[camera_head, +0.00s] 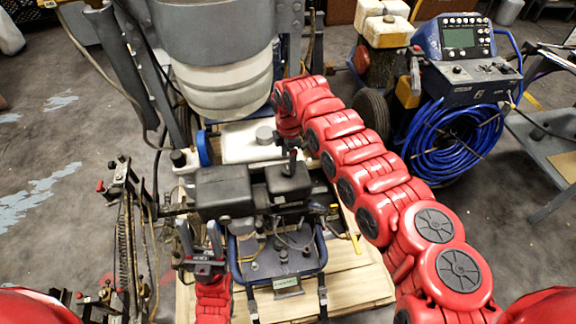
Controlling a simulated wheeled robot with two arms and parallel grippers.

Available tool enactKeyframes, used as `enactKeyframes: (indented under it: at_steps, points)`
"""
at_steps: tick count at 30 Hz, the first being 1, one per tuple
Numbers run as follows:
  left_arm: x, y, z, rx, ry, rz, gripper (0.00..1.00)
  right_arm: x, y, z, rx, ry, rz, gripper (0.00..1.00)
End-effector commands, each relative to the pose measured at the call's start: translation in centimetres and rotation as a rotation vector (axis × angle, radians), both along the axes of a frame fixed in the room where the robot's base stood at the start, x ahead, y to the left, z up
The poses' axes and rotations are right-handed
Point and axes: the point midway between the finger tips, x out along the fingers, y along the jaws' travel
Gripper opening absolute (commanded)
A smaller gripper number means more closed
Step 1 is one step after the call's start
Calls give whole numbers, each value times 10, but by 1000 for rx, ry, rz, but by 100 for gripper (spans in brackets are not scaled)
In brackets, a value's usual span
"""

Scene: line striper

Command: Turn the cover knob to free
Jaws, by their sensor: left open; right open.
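A black engine cover (225,190) sits at the middle of the machine, with a second black housing (288,182) to its right. A small upright black knob-like part (292,160) stands on that housing; I cannot tell for sure whether it is the cover knob. My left gripper (201,238) is open and empty, its fingers pointing up just in front of and left of the black cover. My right arm reaches up from the lower right and bends over behind the housing. Its gripper end (288,130) is above and behind the knob-like part; its fingers are hard to make out.
A white tank (250,143) and a big grey bucket (215,60) stand behind the engine. Hoses and levers (128,220) are at the left. A blue hose coil (455,140) hangs on a second machine at the right. Open floor (45,150) lies at the left.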

Motion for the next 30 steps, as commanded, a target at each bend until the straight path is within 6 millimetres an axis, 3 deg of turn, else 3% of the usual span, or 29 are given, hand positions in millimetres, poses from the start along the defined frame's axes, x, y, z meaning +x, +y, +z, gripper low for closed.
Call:
enactKeyframes:
  at_steps: [3,7,20,30]
  points:
    - [0,0,-2,0,0,0,50,-2,2,-26,-2,7,3,74]
    - [0,0,-5,0,0,0,50,0,2,-40,0,4,1,74]
    - [0,0,-6,0,0,0,50,1,1,-48,-1,2,0,74]
    - [0,0,-6,0,0,0,50,1,1,-47,-1,2,0,13]
